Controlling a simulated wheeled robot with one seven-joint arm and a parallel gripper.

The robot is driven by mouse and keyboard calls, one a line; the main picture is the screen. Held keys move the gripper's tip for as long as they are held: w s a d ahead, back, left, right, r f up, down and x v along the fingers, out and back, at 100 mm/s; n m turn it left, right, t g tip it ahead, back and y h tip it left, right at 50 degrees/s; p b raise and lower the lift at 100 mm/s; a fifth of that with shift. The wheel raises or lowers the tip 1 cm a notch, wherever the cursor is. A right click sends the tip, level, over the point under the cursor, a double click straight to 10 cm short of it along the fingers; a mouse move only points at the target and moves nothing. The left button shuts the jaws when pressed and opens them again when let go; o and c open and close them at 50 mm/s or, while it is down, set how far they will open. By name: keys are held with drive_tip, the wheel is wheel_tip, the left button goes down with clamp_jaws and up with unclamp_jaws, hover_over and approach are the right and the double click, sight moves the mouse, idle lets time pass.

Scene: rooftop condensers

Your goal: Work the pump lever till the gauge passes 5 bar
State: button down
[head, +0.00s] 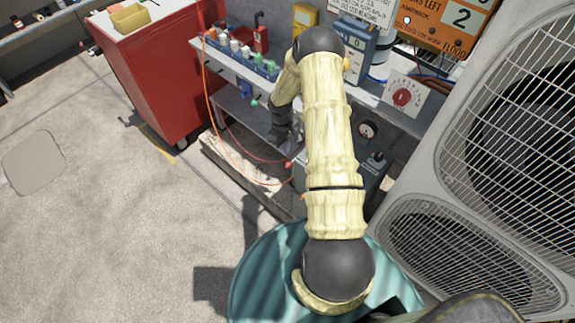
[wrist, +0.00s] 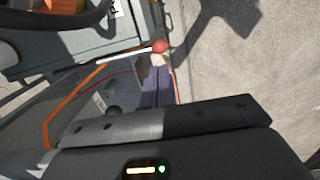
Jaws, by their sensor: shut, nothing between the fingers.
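The pump lever's red ball knob (head: 288,164) shows just left of my arm in the head view. In the wrist view the red knob (wrist: 160,46) tops a pale rod (wrist: 125,55) running left beside a grey box. A small round gauge (head: 367,129) with a dark rim is right of my arm; its needle is too small to read. A dark grey housing (head: 376,165) sits below it, partly hidden by my arm. My gripper (head: 281,133) is shut and empty, pointing down above and near the knob.
A workbench (head: 232,62) with coloured bottles stands behind, with a red cabinet (head: 165,65) at left. Orange hose (head: 208,95) loops down near the knob. Large condenser units (head: 455,245) block the right. A teal round surface (head: 262,265) is below my arm. Floor at left is clear.

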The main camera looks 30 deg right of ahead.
sight(286, 165)
drive_tip(key=shift+s+d+f+b, duration=0.1)
drive_tip(key=shift+s+f+b, duration=0.05)
drive_tip(key=shift+f+b, duration=1.35)
drive_tip(key=shift+s+f+b, duration=0.15)
drive_tip(key=shift+f+b, duration=0.7)
drive_tip(key=shift+f, duration=1.15)
drive_tip(key=shift+f+b, duration=1.55)
drive_tip(key=shift+f, duration=0.7)
drive_tip(key=shift+r, duration=0.1)
drive_tip(key=w, duration=0.2)
drive_tip(key=a+r, duration=0.1)
drive_tip(key=shift+w, duration=0.4)
